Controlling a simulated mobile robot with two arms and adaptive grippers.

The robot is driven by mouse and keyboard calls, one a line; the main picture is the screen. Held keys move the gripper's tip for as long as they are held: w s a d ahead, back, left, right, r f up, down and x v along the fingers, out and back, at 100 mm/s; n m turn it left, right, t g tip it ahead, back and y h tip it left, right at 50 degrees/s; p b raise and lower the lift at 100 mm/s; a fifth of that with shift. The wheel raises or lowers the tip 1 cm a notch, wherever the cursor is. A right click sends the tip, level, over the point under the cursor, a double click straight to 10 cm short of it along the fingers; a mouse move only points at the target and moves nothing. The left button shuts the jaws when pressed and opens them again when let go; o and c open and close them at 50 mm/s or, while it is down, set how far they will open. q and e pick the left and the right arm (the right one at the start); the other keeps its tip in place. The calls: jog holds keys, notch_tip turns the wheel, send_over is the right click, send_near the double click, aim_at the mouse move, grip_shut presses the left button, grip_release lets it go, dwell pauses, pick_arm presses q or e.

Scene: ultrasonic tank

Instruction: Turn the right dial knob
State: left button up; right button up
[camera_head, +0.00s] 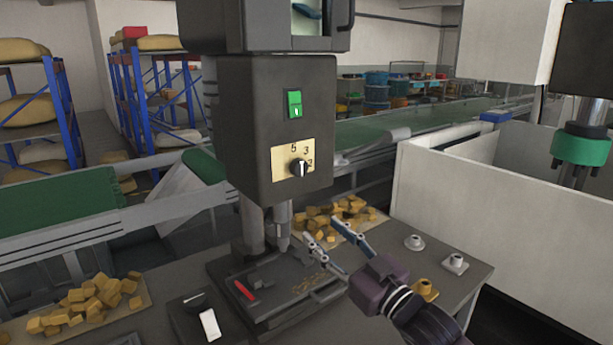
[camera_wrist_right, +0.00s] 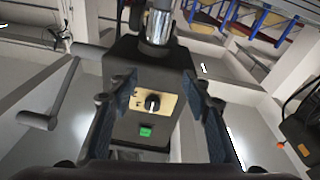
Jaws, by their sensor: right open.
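A black dial knob (camera_head: 299,168) sits on a yellow plate marked with numbers, on the front of a dark grey drill-press housing (camera_head: 240,130). Only one dial knob shows. A green switch (camera_head: 294,104) is above it. In the right wrist view the knob (camera_wrist_right: 152,102) appears between the fingers, with the green switch (camera_wrist_right: 146,132) below it in that picture. My right gripper (camera_head: 322,231) is open and empty, lower than the knob and a little right of it in the head view, apart from it. My left gripper is not in view.
The drill press base (camera_head: 285,290) stands on a grey table with a red-handled piece on it. Piles of yellow blocks (camera_head: 90,300) lie left and behind. Small metal fittings (camera_head: 414,242) stand at right. In the wrist view, a crank handle (camera_wrist_right: 40,118) is at left.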

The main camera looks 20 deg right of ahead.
aim_at(302, 172)
jog(key=w+r+y+p, duration=0.1)
jog(key=r, duration=0.2)
jog(key=w+a+r+n+t+y, duration=0.1)
jog(key=w+r, duration=0.1)
jog(key=r, duration=0.2)
jog(key=w+a+r+p, duration=0.1)
jog(key=w+r, duration=0.1)
jog(key=r, duration=0.1)
jog(key=shift+w+r+n+y+p, duration=0.25)
jog(key=shift+r+n+y+p, duration=0.1)
jog(key=shift+r+n+y, duration=0.05)
jog(key=shift+w+a+r, duration=0.15)
jog(key=shift+w+a, duration=0.05)
jog(key=shift+w, duration=0.35)
jog(key=shift+c, duration=0.4)
jog(key=c, duration=1.1)
jog(key=shift+o, duration=0.2)
